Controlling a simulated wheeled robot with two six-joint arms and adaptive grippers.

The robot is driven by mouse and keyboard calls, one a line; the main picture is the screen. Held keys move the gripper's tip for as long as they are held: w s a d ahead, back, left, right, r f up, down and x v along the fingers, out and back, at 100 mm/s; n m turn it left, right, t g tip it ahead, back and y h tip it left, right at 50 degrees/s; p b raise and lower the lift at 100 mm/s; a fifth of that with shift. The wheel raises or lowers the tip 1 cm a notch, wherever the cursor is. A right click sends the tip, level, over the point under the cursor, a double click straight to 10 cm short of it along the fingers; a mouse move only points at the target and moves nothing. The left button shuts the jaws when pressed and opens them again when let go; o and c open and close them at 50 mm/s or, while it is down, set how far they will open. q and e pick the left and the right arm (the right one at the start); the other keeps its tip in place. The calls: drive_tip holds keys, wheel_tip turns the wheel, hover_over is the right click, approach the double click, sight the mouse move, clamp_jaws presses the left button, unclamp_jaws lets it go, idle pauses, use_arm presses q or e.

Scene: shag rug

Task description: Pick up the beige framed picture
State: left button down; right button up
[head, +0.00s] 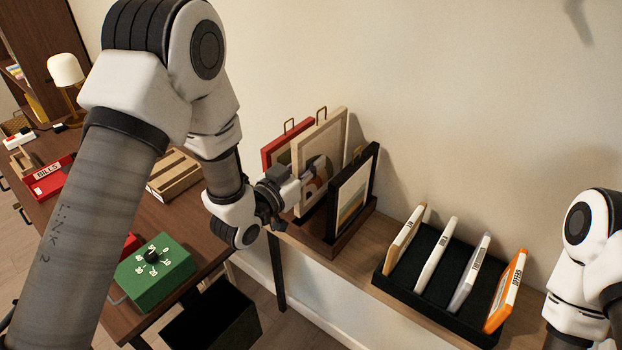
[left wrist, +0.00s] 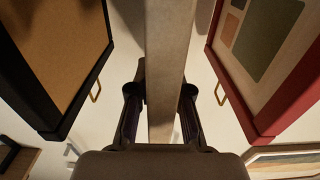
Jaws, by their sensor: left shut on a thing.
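The beige framed picture (head: 333,129) stands upright in a dark wooden rack (head: 322,244) on the shelf, between a red frame and a black frame. My left gripper (head: 297,187) reaches in from the left at its near side edge. In the left wrist view the beige frame's edge (left wrist: 166,45) runs between the two fingers of my left gripper (left wrist: 163,95), which is shut on it. The fingers partly hide the picture in the head view. My right gripper is out of view; only part of my right arm shows at the right edge.
The red frame (head: 274,149) and black frame (head: 357,190) stand close on either side. A black tray (head: 437,312) with several upright labelled files sits to the right. A desk with a green dial box (head: 153,272) is at left.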

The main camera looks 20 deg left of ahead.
use_arm(q)
drive_tip(key=shift+r, duration=0.9)
drive_tip(key=b+v, duration=0.1)
drive_tip(key=v, duration=0.1)
drive_tip(key=b+v, duration=0.1)
drive_tip(key=v, duration=0.2)
drive_tip(key=b+v, duration=0.1)
drive_tip(key=v, duration=0.1)
drive_tip(key=shift+s+a+f, duration=0.2)
drive_tip(key=shift+s+f, duration=0.05)
drive_tip(key=shift+f, duration=0.1)
drive_tip(key=p, duration=1.5)
approach(294, 171)
drive_tip(key=v, duration=0.3)
drive_tip(key=shift+d+r, duration=0.15)
drive_tip(key=shift+r, duration=0.05)
